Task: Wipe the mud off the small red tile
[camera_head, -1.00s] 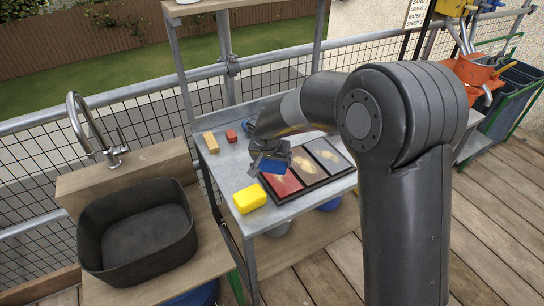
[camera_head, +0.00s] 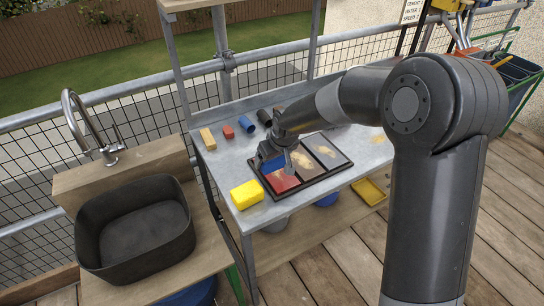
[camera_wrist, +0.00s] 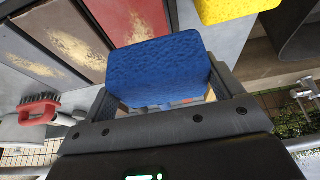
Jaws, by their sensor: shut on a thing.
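The red tile (camera_head: 284,184) lies at the left end of a dark tray (camera_head: 312,184), beside two other tiles. Its back part is hidden by my gripper in the head view. In the wrist view the red tile (camera_wrist: 130,12) shows a pale tan mud streak. My gripper (camera_head: 275,160) is shut on a blue sponge (camera_wrist: 157,68), gripped between the two fingers. The sponge is over the back part of the red tile in the head view; I cannot tell whether it touches.
A yellow sponge (camera_head: 247,194) lies left of the tray. Small blocks (camera_head: 208,138) stand at the back left. A black basin (camera_head: 135,230) is at the left.

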